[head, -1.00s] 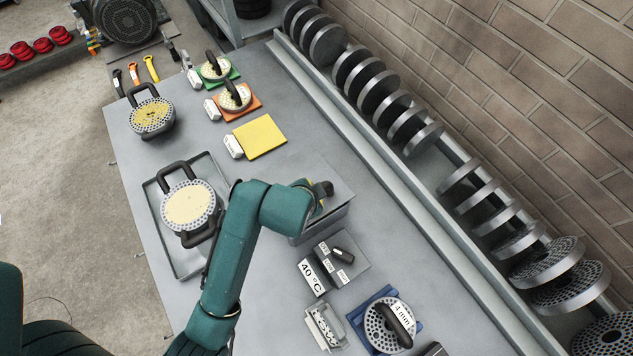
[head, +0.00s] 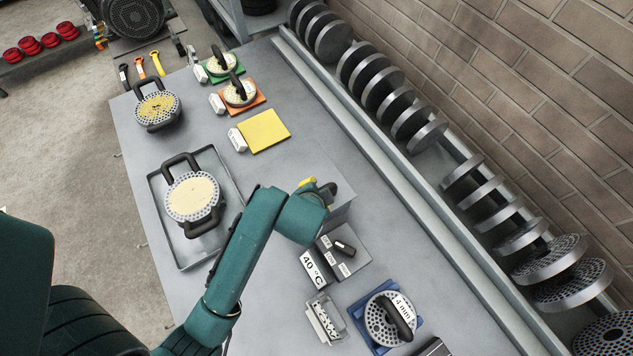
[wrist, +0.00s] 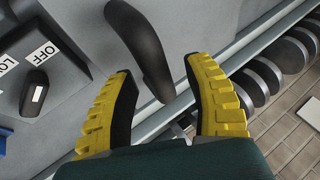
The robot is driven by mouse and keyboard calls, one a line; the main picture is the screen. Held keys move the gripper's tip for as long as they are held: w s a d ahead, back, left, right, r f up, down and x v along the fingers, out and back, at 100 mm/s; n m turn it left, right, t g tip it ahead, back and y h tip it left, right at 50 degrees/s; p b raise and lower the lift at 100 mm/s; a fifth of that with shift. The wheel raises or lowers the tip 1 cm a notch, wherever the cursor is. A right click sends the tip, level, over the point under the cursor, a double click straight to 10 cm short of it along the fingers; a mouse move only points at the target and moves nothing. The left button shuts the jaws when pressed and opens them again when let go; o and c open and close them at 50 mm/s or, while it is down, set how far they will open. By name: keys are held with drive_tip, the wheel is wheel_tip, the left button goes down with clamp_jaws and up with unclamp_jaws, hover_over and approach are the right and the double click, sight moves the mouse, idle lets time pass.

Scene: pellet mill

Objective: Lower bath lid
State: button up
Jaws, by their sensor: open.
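The bath (head: 340,212) is a grey metal box at the middle of the bench, partly hidden behind my arm in the head view. In the wrist view a dark bar handle (wrist: 143,45) stands in front of a flat grey surface that looks like the lid (wrist: 185,25). How far the lid is raised I cannot tell. My gripper (head: 322,192) is over the bath. In the wrist view its yellow-padded fingers (wrist: 165,100) are spread wide, with the handle's lower end reaching between them. I see no clear contact.
A control box (head: 335,255) marked 40 °C with a dark knob stands beside the bath. A tray (head: 185,262) holding a round die lies left of my arm. A rail of metal discs (head: 410,120) runs along the brick wall. Coloured mats (head: 265,131) lie farther back.

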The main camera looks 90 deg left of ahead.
drive_tip(key=v, duration=1.2)
drive_tip(key=shift+a, duration=0.1)
